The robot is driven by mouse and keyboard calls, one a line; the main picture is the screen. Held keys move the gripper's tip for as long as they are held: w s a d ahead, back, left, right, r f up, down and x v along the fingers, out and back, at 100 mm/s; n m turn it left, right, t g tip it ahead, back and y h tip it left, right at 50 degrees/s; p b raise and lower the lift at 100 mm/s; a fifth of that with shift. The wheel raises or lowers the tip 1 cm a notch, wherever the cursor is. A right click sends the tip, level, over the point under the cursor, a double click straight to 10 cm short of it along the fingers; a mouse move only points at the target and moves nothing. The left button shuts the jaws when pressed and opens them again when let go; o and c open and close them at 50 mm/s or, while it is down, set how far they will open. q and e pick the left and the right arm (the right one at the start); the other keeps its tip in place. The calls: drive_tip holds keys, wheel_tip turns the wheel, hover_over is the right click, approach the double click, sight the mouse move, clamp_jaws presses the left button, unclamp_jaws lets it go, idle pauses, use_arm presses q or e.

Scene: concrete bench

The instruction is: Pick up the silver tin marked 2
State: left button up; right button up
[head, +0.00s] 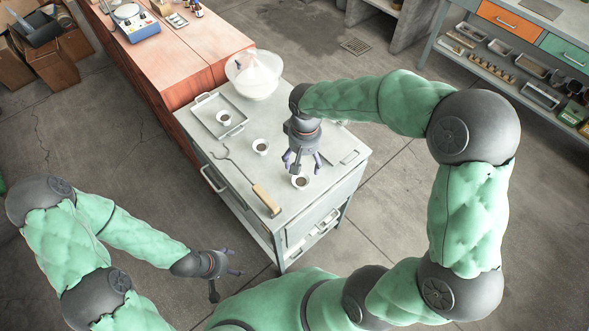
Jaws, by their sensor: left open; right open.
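Three small pale round tins with dark contents are on the grey cart (338,190). One tin (224,118) stands in a shallow metal tray (205,101), one tin (261,147) stands on the middle of the cart top, and one tin (301,183) stands near the front edge. No number can be read on any of them. My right gripper (302,166) points down with open fingers just over or behind the front tin; the exact gap is unclear. My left gripper (234,263) is open and empty, low beside the cart's front left.
A hooked tool with a wooden handle (266,198) lies along the cart's left front. A white bowl (255,82) with a pale heap stands at the back. A reddish bench (176,60) adjoins the cart. The cart top's right side is mostly clear.

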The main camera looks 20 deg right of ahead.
drive_tip(key=b, duration=0.2)
hover_over(300, 180)
drive_tip(key=f, duration=0.5)
drive_tip(key=shift+d, duration=0.4)
drive_tip(key=shift+w+f, duration=0.1)
drive_tip(key=shift+f, duration=0.2)
drive_tip(key=f+b, duration=0.1)
drive_tip(key=f, duration=0.1)
drive_tip(key=a+f+b, duration=0.1)
drive_tip(key=f, duration=0.1)
drive_tip(key=shift+f, duration=0.15)
drive_tip(key=shift+d+f, duration=0.1)
drive_tip(key=shift+f, duration=0.35)
drive_tip(key=c, duration=1.2)
